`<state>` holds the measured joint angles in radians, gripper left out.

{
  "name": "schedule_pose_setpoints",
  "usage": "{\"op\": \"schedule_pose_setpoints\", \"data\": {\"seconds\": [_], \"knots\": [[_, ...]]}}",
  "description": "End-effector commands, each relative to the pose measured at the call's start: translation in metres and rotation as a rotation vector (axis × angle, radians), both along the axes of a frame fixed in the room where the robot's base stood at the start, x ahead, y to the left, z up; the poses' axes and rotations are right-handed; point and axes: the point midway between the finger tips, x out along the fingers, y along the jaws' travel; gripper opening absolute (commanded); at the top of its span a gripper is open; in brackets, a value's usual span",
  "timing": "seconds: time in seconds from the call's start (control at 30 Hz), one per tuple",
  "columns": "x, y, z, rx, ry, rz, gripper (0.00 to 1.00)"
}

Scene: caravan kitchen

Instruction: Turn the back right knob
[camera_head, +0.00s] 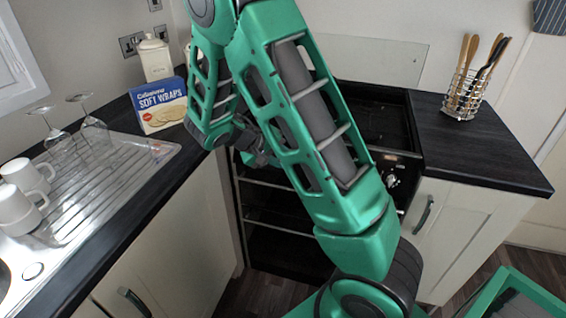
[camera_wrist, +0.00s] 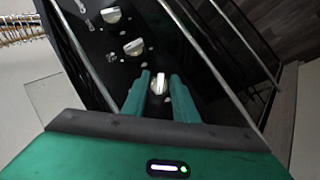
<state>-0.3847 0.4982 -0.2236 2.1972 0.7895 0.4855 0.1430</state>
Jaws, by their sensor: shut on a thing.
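The black cooker (camera_head: 401,120) stands in the corner, with its knobs on the front panel. In the wrist view a pale knob (camera_wrist: 158,87) sits between the fingertips of my gripper (camera_wrist: 160,80), which is shut on it. Two more pale knobs, a middle one (camera_wrist: 134,47) and a far one (camera_wrist: 112,15), follow in a row along the black panel. In the head view a knob (camera_head: 391,181) shows beside my arm, which hides much of the panel. I cannot tell which knob is the back right one.
A utensil holder (camera_head: 464,96) stands on the right worktop (camera_head: 470,145). On the left are a soft wraps box (camera_head: 159,107), a canister (camera_head: 155,60), upturned glasses (camera_head: 95,127) and white mugs (camera_head: 22,209) by the drainer (camera_head: 120,170). Oven rails (camera_wrist: 215,70) run close to my gripper.

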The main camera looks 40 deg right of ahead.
Motion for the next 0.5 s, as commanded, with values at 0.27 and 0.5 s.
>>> {"op": "schedule_pose_setpoints", "data": {"seconds": [0.27, 0.5], "knots": [[-0.0014, -0.0018, 0.0010, 0.151, -0.189, -0.111, 0.04], [-0.0031, -0.0033, 0.0017, 0.274, -0.347, -0.207, 0.04]]}}
